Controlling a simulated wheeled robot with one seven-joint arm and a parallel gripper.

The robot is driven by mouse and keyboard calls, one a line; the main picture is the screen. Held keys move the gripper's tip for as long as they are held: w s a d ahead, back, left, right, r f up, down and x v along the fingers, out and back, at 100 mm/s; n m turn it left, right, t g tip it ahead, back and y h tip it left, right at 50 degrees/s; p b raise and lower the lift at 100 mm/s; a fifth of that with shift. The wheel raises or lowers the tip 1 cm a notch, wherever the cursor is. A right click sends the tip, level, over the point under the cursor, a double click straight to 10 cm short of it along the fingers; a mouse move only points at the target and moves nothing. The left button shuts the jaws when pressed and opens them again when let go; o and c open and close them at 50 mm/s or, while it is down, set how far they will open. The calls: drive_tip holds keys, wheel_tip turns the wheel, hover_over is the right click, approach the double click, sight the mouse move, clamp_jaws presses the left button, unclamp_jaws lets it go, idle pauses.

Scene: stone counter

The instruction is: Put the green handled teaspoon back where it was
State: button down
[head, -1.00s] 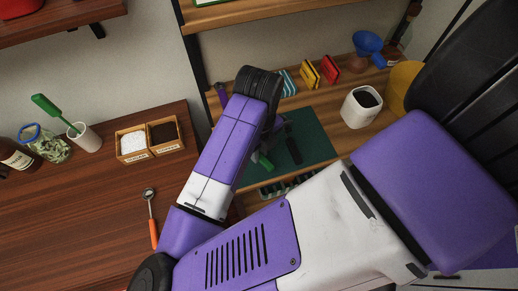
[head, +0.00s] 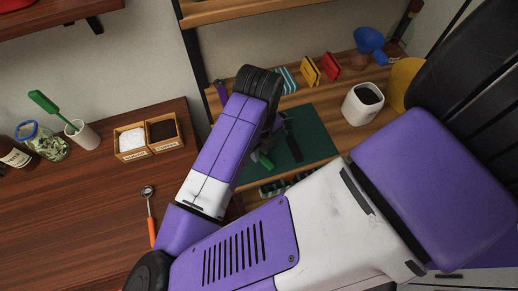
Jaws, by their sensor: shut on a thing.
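My gripper (head: 272,148) is mostly hidden behind my own purple and white forearm. It is over the dark green mat (head: 312,140) on the wooden shelf. A short piece of green handle (head: 265,160) shows at the gripper, which is shut on it. This fits the green handled teaspoon, but its bowl is hidden. I cannot tell whether the spoon touches the mat. Another spoon, with an orange handle (head: 151,230) and a metal bowl, lies on the brown counter at the left.
On the left counter are a two-part wooden box (head: 147,153), a white cup (head: 82,135) holding a green-handled tool, and a jar (head: 42,140). A white canister (head: 362,104), coloured packets (head: 310,70) and a blue funnel (head: 368,40) stand on the right. A slotted rack is partly visible below the mat.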

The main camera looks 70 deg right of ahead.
drive_tip(key=shift+f, duration=0.2)
drive_tip(key=c, duration=1.3)
unclamp_jaws()
drive_tip(key=shift+o, duration=0.2)
drive_tip(key=shift+r, duration=0.1)
drive_tip(key=shift+r, duration=3.85)
